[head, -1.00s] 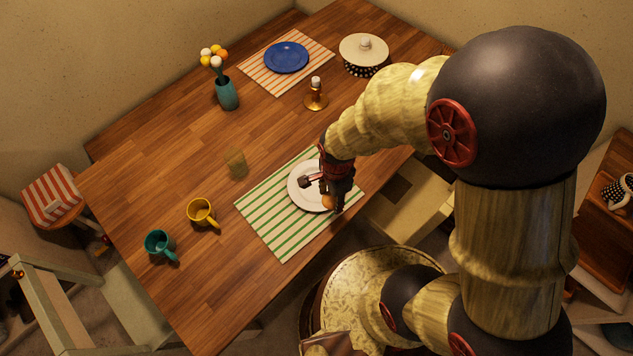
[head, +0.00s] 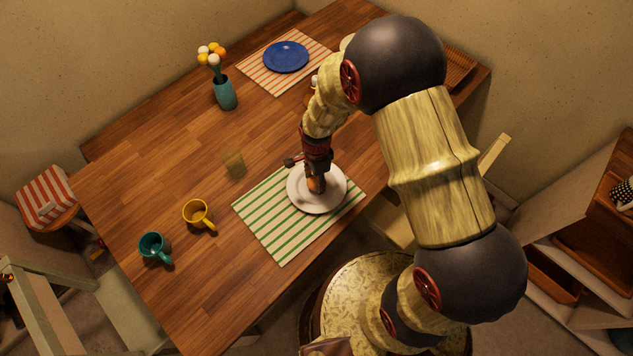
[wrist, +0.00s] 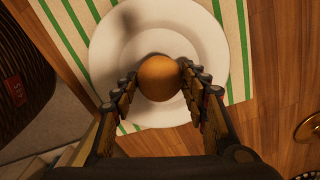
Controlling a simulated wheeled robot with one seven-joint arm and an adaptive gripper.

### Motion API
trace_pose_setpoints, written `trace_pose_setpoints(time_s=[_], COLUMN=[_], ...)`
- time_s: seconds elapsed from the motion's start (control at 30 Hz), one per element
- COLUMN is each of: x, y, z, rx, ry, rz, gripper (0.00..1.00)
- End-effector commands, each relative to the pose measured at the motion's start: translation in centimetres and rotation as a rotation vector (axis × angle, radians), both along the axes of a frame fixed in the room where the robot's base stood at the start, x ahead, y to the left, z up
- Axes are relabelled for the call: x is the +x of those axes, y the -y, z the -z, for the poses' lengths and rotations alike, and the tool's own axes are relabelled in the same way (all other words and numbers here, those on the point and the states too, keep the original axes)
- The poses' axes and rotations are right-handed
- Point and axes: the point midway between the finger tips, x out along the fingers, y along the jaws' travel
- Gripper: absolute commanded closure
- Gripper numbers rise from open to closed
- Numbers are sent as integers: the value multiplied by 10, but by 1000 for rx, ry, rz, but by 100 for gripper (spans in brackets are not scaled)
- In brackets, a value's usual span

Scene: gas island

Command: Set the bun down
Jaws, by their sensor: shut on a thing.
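The bun (wrist: 159,77) is round and golden brown, held between the two fingers of my gripper (wrist: 158,84) in the wrist view. In the head view the bun (head: 316,185) shows just below my gripper (head: 316,180), over the white plate (head: 318,204). The plate lies on a green-and-white striped mat (head: 262,218). In the wrist view the plate (wrist: 112,42) spreads out beneath the bun. I cannot tell whether the bun touches the plate. My gripper is shut on the bun and points down.
A yellow mug (head: 197,213), a teal mug (head: 152,248) and a clear glass (head: 234,162) stand left of the mat. A flower vase (head: 224,93) and a blue plate (head: 286,57) are farther back. The wooden table between them is mostly clear.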

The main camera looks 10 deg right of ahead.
Motion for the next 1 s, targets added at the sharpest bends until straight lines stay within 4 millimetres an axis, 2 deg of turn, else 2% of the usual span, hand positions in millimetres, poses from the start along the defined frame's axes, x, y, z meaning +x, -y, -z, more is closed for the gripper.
trace_pose_setpoints(time_s=[0.03, 0.1, 0.47, 0.5, 0.8, 1.0], x=[-1, -1, 0, 0, 0, 0], y=[0, 0, 0, 0, 0, 0], z=[10, 14, 17, 17, 16, 16], rx=[-1, 0, 0, 0, 0, 0], ry=[-4, -1, 0, 0, 0, 0], rz=[0, 0, 0, 0, 0, 0], gripper=[81, 81, 81, 55, 38, 38])
